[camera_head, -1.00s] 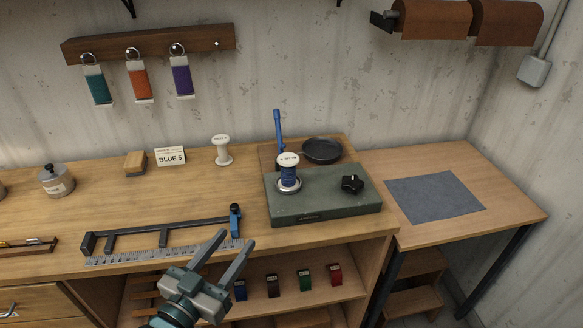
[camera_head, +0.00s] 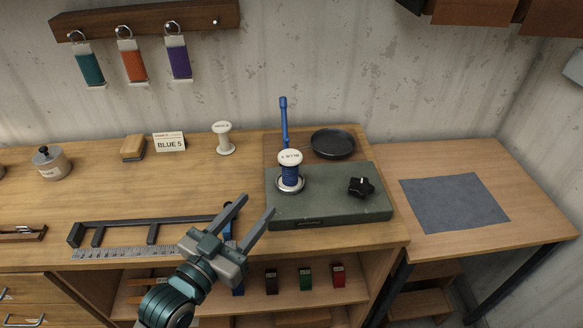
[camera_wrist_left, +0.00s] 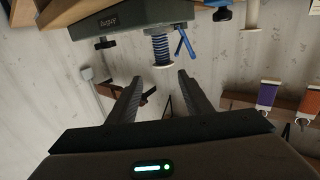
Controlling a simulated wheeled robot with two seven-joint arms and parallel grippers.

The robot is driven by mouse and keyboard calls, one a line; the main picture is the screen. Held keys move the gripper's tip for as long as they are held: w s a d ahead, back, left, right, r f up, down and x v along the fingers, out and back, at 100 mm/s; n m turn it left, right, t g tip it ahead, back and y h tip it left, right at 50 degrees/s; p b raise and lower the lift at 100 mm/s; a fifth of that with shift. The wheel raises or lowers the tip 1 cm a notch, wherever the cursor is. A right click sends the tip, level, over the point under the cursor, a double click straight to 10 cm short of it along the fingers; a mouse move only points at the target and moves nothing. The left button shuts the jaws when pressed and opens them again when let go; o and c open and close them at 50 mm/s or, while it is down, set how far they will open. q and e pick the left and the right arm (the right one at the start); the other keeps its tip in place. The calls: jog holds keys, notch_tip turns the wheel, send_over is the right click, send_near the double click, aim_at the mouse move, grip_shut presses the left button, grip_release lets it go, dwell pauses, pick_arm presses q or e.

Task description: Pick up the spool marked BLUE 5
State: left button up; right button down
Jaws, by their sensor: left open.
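A spool wound with blue thread (camera_head: 290,173) stands upright on a metal ring on the green machine base (camera_head: 330,206). Its white top carries small print that I cannot read with certainty. My left gripper (camera_head: 256,205) is open and empty, in front of and left of the spool in the head view, with its fingers pointing towards the back. The left wrist view is upside down; there the blue spool (camera_wrist_left: 160,46) shows beyond and between the open fingertips (camera_wrist_left: 160,79). A card reading BLUE 5 (camera_head: 170,142) stands on the bench, left of a white spool (camera_head: 224,140). My right gripper is not in view.
A blue lever (camera_head: 284,118) rises behind the spool, a black knob (camera_head: 361,187) sits right of it, and a dark dish (camera_head: 333,144) lies behind. A dark clamp frame with a ruler (camera_head: 125,252) lies at the bench's front. The grey mat (camera_head: 455,204) is bare.

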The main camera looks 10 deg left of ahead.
pick_arm(q)
jog(key=p, duration=0.4)
send_near(289, 167)
jog(key=x, duration=0.5)
jog(key=shift+w+d+r, duration=0.15)
jog(key=shift+w, duration=0.2)
jog(key=shift+w+d, duration=0.15)
jog(key=shift+w, duration=0.3)
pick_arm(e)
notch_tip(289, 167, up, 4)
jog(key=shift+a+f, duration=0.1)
